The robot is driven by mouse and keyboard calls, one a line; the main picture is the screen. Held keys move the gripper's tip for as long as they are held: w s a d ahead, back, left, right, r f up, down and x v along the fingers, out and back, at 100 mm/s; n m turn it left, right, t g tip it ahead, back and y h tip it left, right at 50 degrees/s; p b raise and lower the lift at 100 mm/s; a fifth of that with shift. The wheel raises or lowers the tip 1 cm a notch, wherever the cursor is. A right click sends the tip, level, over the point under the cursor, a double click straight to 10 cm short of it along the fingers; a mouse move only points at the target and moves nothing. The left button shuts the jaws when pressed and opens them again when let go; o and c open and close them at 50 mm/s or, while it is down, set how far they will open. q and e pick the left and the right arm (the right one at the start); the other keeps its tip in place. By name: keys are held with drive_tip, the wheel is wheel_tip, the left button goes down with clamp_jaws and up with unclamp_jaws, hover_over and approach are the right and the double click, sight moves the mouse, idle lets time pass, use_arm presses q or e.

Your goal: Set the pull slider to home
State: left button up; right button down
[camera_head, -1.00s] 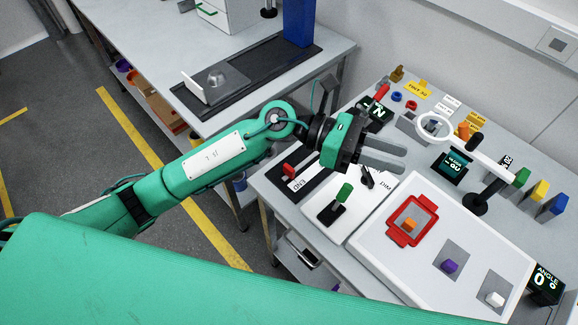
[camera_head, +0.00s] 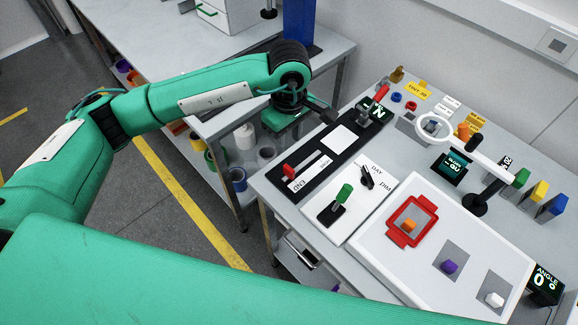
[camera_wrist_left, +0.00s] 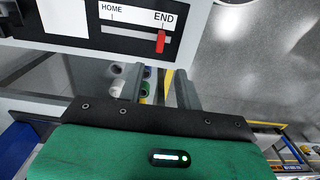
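The pull slider is a black panel with a white label strip; its red handle (camera_head: 288,170) stands at the END side. In the left wrist view, the red handle (camera_wrist_left: 161,41) sits under the word END, with HOME at the other end of the label (camera_wrist_left: 137,15). My left gripper (camera_wrist_left: 160,84) is open and empty, its two grey fingers apart and not touching the handle, which is beyond the fingertips in that view. In the head view, the hand hangs near the bench's left edge, its fingers partly hidden. My right gripper is not in view.
A red-handled device (camera_head: 379,95) stands behind. A white board (camera_head: 440,270) with a red frame (camera_head: 431,207) and a ring lamp (camera_head: 436,127) are to the right. A gap separates the two benches.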

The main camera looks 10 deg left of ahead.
sight(289, 168)
use_arm(q)
wheel_tip(289, 168, down, 12)
drive_tip(key=p, duration=0.3)
drive_tip(key=shift+f, duration=0.35)
drive_tip(key=shift+c, duration=0.4)
clamp_jaws()
